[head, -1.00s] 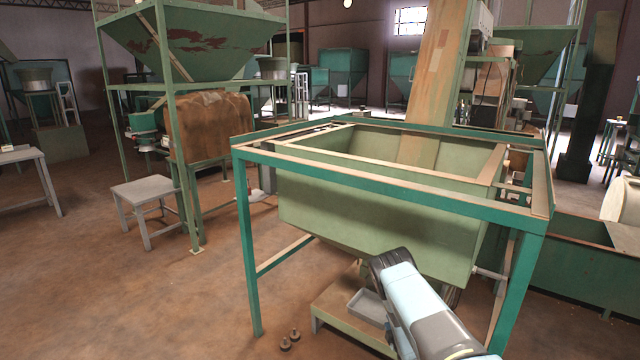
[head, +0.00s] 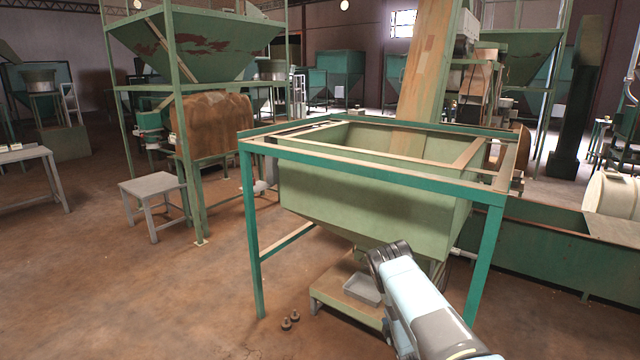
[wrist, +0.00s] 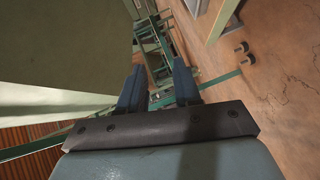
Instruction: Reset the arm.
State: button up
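My arm (head: 420,305) reaches up from the lower right of the head view, in front of the green hopper (head: 370,195). Its dark end joint is bent near the hopper's lower part. My gripper's fingers cannot be made out in the head view. In the wrist view my gripper (wrist: 159,85) shows two blue fingers standing apart with nothing between them. A large pale green surface fills the left of the wrist view, close beside the fingers.
A teal frame (head: 375,170) surrounds the hopper, with one leg close to my arm. A grey tray (head: 362,289) sits on a low stand beneath. Two small dark objects (head: 290,319) lie on the floor. A grey stool (head: 153,186) stands left; open floor lies front left.

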jog(key=w+d+r+m+g+h, duration=0.1)
jog(key=w+r+m+h, duration=0.2)
jog(key=r, duration=1)
jog(key=w+d+r+m+g, duration=0.1)
jog(key=w+r+m, duration=0.25)
jog(key=r, duration=0.85)
jog(key=s+r+m+g, duration=0.15)
jog(key=s+r, duration=0.25)
jog(key=r, duration=0.9)
jog(key=s+r+m+g, duration=0.1)
jog(key=s+r+m, duration=0.25)
jog(key=r, duration=0.95)
jog(key=s+a+r+m+g, duration=0.1)
jog(key=s+a+r+m, duration=0.1)
jog(key=s+r, duration=0.8)
jog(key=s+a+r+m+g, duration=0.15)
jog(key=s+r, duration=0.45)
jog(key=s, duration=0.7)
jog(key=s+a+r+m+g, duration=0.1)
jog(key=s+a+m+g, duration=0.1)
jog(key=s, duration=2.7)
jog(key=shift+s+a+r+m+g+y, duration=0.2)
jog(key=shift+r+m+g+y, duration=0.15)
jog(key=shift+g, duration=0.25)
